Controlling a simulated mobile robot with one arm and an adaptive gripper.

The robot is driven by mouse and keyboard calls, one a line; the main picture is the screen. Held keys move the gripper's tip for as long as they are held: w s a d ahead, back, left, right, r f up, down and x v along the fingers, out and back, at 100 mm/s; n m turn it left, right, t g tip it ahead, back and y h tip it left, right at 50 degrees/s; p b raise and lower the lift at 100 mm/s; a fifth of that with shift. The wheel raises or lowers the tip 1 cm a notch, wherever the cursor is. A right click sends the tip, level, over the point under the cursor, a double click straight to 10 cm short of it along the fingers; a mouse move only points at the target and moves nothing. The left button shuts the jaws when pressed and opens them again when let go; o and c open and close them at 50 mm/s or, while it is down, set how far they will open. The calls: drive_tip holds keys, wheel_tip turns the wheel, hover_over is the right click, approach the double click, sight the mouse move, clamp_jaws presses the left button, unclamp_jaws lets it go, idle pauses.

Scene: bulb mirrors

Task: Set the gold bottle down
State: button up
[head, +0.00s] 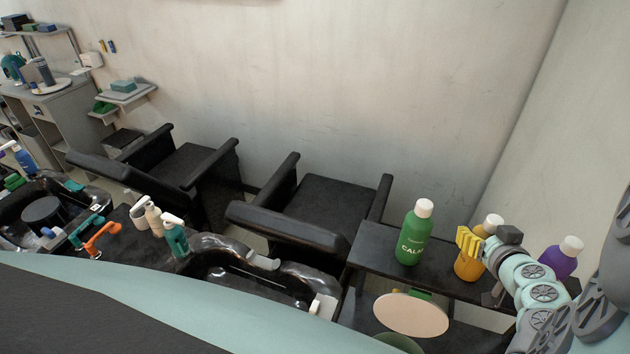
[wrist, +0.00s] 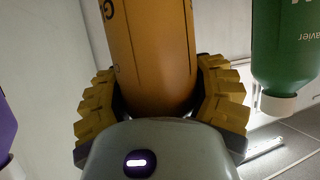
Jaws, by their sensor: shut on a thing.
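The gold bottle (head: 467,265), orange-yellow with a white cap, is at the dark side table (head: 385,247) on the right in the head view. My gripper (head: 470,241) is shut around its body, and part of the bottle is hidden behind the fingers. In the wrist view, the gold bottle (wrist: 150,50) sits between the yellow ribbed finger pads of my gripper (wrist: 160,100). The bottle looks about upright. I cannot tell whether its base touches the tabletop.
A green bottle (head: 414,235) stands left of the gold one, and a purple bottle (head: 561,257) is to the right. A round pale disc (head: 411,314) is lower, in front. Bare tabletop shows around the green bottle. Black chairs (head: 320,205) and a basin (head: 240,275) lie left.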

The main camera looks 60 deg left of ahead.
drive_tip(key=shift+f, duration=0.2)
drive_tip(key=o, duration=1.4)
drive_tip(key=shift+r, duration=0.15)
drive_tip(key=shift+d, duration=0.1)
drive_tip(key=b+v, duration=0.8)
drive_tip(key=v, duration=0.4)
drive_tip(key=shift+b, duration=0.4)
drive_tip(key=shift+r, duration=0.1)
